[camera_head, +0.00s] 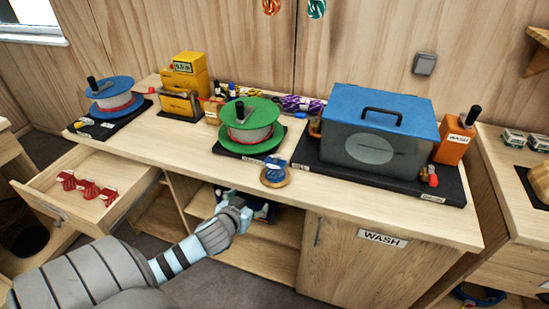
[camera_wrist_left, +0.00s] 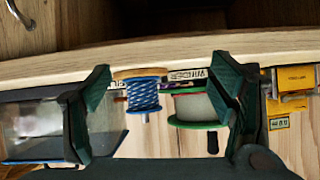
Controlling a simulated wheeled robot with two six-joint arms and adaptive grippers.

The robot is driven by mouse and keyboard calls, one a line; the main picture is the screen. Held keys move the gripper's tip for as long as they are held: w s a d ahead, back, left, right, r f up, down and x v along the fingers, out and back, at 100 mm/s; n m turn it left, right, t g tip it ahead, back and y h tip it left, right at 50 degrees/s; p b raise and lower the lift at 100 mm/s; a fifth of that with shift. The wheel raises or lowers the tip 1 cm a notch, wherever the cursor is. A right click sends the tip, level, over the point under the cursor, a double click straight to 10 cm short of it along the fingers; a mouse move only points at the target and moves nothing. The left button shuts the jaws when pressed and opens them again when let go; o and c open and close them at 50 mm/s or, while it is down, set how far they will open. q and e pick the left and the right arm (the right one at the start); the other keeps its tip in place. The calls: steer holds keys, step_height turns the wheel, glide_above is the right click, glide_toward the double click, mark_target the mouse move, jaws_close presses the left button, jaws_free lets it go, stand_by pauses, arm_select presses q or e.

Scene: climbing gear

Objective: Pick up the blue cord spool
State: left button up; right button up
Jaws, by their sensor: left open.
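The blue cord spool (camera_head: 273,172) stands at the front edge of the counter, with blue cord wound above a round wooden flange. In the left wrist view the blue cord spool (camera_wrist_left: 144,96) shows upside down, between the two fingers in the picture and beyond their tips. My left gripper (camera_head: 243,208) is in front of the counter edge, to the left of and nearer than the spool. In the left wrist view my left gripper (camera_wrist_left: 166,88) is open and empty, its dark green fingers wide apart. My right gripper is not in view.
A green reel (camera_head: 250,145) stands close behind the spool. A blue-lidded wash box (camera_head: 376,145) is on a dark mat to the right. A blue reel (camera_head: 112,90) and a yellow device (camera_head: 188,78) stand left. An open drawer (camera_head: 125,203) juts out below the counter.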

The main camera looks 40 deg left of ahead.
arm_select(q)
steer(key=t, duration=0.2)
glide_toward(275, 163)
steer(key=shift+n, duration=0.3)
steer(key=b+x, duration=0.2)
steer(key=x, duration=0.7)
steer(key=shift+f+b, duration=0.1)
steer(key=shift+b, duration=0.3)
steer(key=shift+w+a, duration=0.1)
steer(key=shift+w, duration=0.1)
steer(key=c, duration=1.3)
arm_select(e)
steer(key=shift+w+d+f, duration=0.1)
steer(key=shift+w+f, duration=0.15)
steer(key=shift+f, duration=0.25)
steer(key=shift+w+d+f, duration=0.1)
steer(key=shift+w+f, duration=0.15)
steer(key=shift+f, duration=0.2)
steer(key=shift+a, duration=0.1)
